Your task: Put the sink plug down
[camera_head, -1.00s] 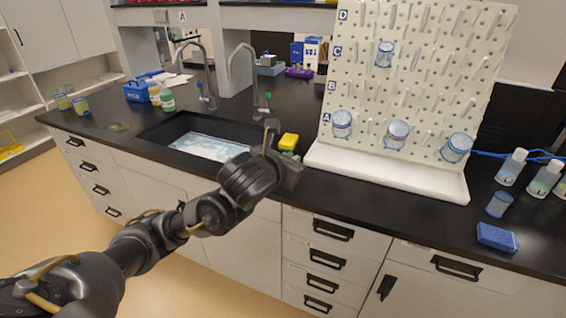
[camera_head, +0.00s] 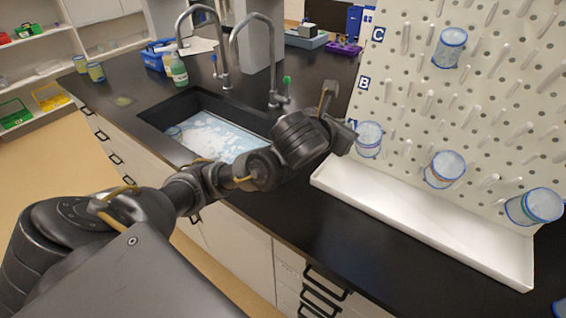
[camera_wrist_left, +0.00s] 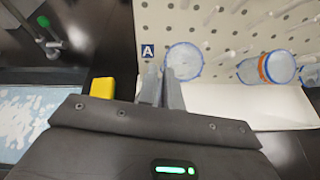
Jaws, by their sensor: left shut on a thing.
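My left gripper (camera_head: 350,130) is above the counter between the sink (camera_head: 160,118) and the white pegboard, pointing toward the board. In the left wrist view its two fingers (camera_wrist_left: 162,88) are close together, shut on a thin thing. I take this to be the sink plug, but the plug itself is hidden and I cannot make out its shape. The sink holds pale, sudsy water (camera_head: 222,140), and it also shows at the left of the left wrist view (camera_wrist_left: 22,120). My right gripper is not in view.
The pegboard (camera_head: 470,95) carries several blue-rimmed beakers (camera_head: 368,137) above a white drip tray (camera_head: 420,222). A yellow sponge (camera_wrist_left: 102,88) lies between sink and tray. Two taps (camera_head: 232,50) rise behind the sink. Bare black counter (camera_head: 270,215) shows in front of the tray.

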